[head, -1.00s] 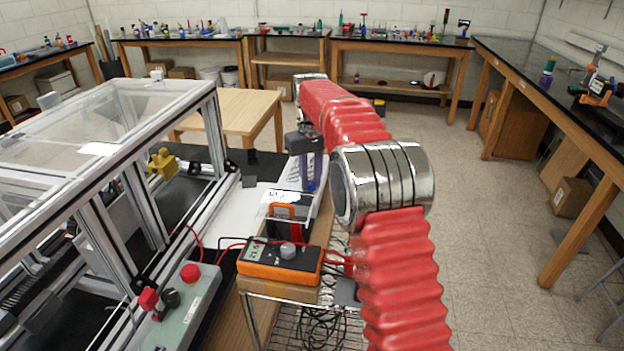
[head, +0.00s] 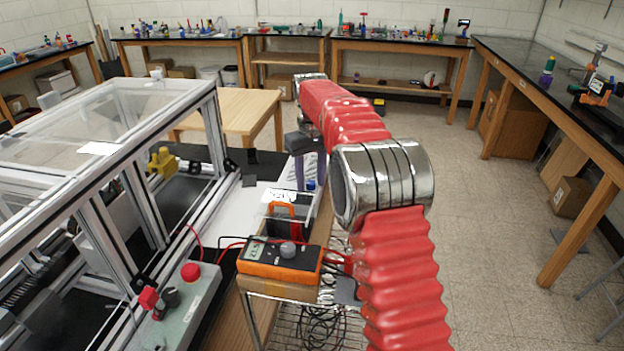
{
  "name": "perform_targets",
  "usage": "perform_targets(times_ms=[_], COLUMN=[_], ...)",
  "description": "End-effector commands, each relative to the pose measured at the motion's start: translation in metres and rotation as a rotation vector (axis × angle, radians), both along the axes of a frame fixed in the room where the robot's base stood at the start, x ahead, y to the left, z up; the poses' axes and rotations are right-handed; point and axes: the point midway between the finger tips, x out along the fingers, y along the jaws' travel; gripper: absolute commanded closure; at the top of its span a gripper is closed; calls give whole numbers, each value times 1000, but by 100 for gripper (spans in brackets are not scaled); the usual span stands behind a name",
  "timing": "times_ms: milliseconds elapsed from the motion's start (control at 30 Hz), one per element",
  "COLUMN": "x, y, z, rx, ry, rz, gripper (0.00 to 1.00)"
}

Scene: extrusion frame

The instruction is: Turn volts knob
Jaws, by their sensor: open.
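An orange multimeter (head: 262,264) lies on a wooden block at the bottom middle of the head view. A round grey knob (head: 288,249) stands on its top face; no volts marking is legible. Behind it is a dark instrument (head: 284,226) with an orange-framed front and a small display (head: 283,196). Any knob on that instrument is too small or hidden to tell. My gripper (head: 309,184) points down over the back of this instrument, beyond the multimeter. It is open and empty, with its fingertips close to the instrument; contact cannot be told.
An extrusion frame with clear panels (head: 97,150) fills the left. A grey control box (head: 185,305) with a red button (head: 190,271) stands left of the multimeter. Red leads (head: 228,250) run to the multimeter. Dark cables (head: 322,325) lie below. The floor at right is open.

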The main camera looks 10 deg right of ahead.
Motion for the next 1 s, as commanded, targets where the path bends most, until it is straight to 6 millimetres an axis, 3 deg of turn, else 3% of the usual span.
perform_targets(times_ms=[367,1000], x=[1,1], y=[0,0], z=[14,100], rx=[0,0], ry=[-5,-3], rz=[0,0], gripper=[60,60])
